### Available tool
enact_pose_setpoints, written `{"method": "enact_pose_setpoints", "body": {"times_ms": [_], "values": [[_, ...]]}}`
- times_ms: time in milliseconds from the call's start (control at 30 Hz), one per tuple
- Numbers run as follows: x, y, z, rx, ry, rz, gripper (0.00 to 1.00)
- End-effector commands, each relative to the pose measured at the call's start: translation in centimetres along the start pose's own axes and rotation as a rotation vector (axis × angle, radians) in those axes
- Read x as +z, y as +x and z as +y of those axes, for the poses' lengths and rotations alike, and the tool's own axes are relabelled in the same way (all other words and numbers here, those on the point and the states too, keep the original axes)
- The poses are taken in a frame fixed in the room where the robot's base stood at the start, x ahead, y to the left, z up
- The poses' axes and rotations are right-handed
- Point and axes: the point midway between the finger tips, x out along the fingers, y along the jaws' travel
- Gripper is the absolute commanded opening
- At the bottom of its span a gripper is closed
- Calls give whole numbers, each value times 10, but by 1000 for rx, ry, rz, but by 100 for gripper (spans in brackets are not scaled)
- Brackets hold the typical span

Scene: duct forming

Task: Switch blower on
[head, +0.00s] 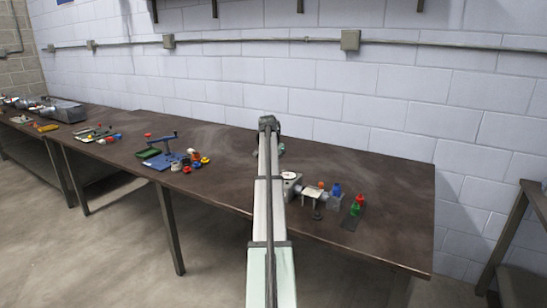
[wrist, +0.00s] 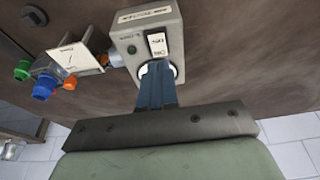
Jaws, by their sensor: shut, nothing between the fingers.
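A grey control box (wrist: 126,38) fills the upper middle of the wrist view. My gripper (wrist: 157,70) is shut and empty. Its blue fingers point at the box's near end, with the tips over a white round area just below the switch. I cannot tell if they touch it. In the head view the box (head: 291,178) stands on the table, partly hidden by my arm; the fingers are hidden there. No blower is clearly recognisable.
Left of the box in the wrist view is a white card (wrist: 75,57) with bottles or caps in blue, green and orange. In the head view a green-and-red bottle (head: 357,205) stands to the right. The table (head: 400,235) is clear towards its right end.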

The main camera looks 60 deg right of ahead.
Motion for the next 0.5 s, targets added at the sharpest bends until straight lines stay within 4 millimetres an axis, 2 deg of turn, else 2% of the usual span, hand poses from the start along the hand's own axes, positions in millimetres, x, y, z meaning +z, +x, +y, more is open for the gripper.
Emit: {"method": "enact_pose_setpoints", "body": {"times_ms": [200,500], "values": [[7,31,1,0,0,-1,0],[11,49,0,0,1,0,0]]}}
